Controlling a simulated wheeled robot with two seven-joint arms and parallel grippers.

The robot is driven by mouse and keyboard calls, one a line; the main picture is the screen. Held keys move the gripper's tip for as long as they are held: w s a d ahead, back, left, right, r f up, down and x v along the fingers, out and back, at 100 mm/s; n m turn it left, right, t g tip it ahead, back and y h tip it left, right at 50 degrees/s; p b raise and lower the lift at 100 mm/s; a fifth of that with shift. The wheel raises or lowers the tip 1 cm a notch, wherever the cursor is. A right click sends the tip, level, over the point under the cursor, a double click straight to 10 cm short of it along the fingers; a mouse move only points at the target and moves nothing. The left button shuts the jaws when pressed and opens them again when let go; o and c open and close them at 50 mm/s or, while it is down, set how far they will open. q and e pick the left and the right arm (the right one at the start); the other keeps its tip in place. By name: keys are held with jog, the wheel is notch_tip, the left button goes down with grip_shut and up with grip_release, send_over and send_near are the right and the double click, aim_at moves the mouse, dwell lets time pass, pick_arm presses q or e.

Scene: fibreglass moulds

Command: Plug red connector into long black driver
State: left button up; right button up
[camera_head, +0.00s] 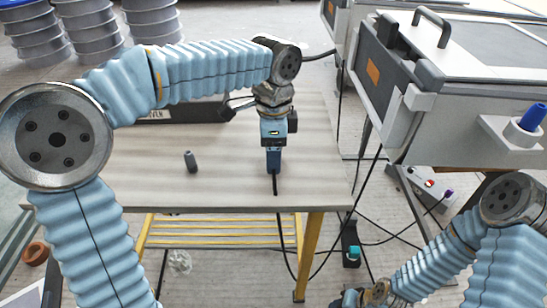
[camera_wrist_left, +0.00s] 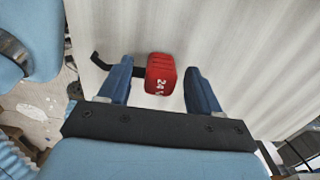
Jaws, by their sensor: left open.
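The red connector (camera_wrist_left: 160,72), marked "24 V", lies on the table in the left wrist view. My left gripper (camera_wrist_left: 160,85) is open, with one blue finger on each side of the connector and gaps visible. In the head view my left gripper (camera_head: 274,165) points down near the table's front edge and hides the connector. A black cable (camera_head: 275,190) runs from there over the edge. A long dark box (camera_head: 180,109) at the back of the table, partly hidden by my left arm, may be the long black driver.
A small dark grey cylinder (camera_head: 191,161) stands on the table (camera_head: 140,185), left of my left gripper. A large grey case (camera_head: 440,110) with a handle stands to the right. Cables hang and lie below the table. The table's front left is clear.

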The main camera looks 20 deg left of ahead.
pick_arm(q)
jog(key=shift+f, duration=0.6)
jog(key=shift+c, duration=0.5)
jog(key=c, duration=0.9)
jog(key=shift+r, duration=0.1)
